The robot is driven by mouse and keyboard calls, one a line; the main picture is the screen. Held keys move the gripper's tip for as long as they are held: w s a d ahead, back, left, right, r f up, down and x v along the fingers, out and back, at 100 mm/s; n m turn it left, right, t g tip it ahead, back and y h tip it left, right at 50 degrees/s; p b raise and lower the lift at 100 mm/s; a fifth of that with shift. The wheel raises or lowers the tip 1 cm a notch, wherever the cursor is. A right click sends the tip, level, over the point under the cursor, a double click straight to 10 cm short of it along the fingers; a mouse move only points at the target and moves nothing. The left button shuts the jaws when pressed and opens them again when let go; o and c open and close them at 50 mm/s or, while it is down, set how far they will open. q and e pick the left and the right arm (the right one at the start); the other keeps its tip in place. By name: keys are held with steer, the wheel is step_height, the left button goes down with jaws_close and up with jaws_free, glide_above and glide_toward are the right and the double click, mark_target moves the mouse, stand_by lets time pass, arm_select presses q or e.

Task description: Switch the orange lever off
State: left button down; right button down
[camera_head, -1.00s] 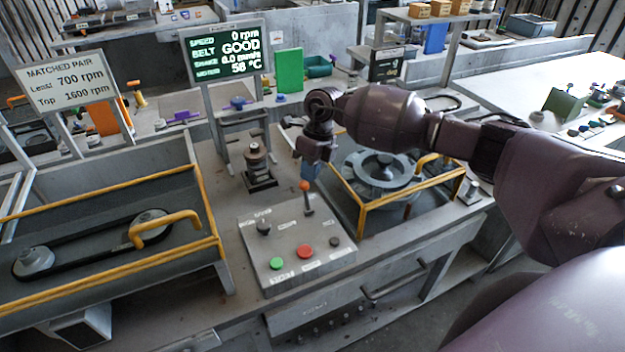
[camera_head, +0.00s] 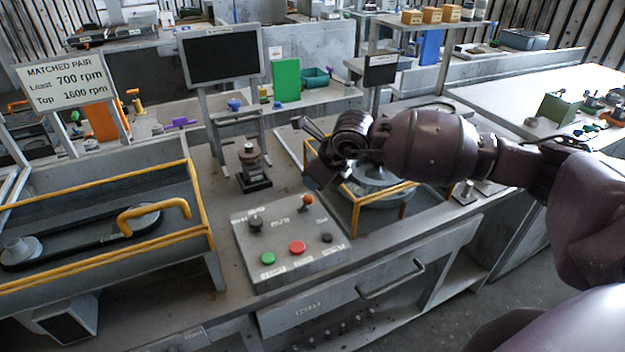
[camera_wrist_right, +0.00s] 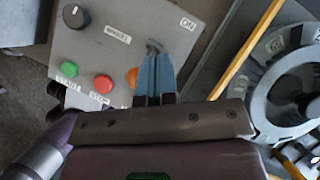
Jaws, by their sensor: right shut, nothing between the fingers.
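The orange lever (camera_head: 307,200) has a round orange knob and sits at the back right of the grey control panel (camera_head: 240,237). Its knob is low over the panel and its shaft hardly shows in the head view. In the right wrist view the knob (camera_wrist_right: 131,77) shows just left of my blue fingertips, partly hidden by them. An ON label (camera_wrist_right: 187,22) lies beyond the fingers. My right gripper (camera_wrist_right: 155,75) is shut and empty, right beside the knob; I cannot tell if they touch. My left gripper is not in view.
The panel also has a green button (camera_head: 267,258), a red button (camera_head: 297,247) and a black knob (camera_head: 255,223). A yellow-railed blower housing (camera_head: 357,207) stands close to the right. The monitor (camera_head: 222,56) behind is dark.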

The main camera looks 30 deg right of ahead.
steer(key=shift+r, duration=0.1)
steer(key=shift+r+p, duration=0.35)
steer(key=shift+r, duration=0.35)
steer(key=d+v, duration=0.2)
steer(key=v, duration=0.9)
steer(key=shift+d, duration=0.3)
stand_by(0.3)
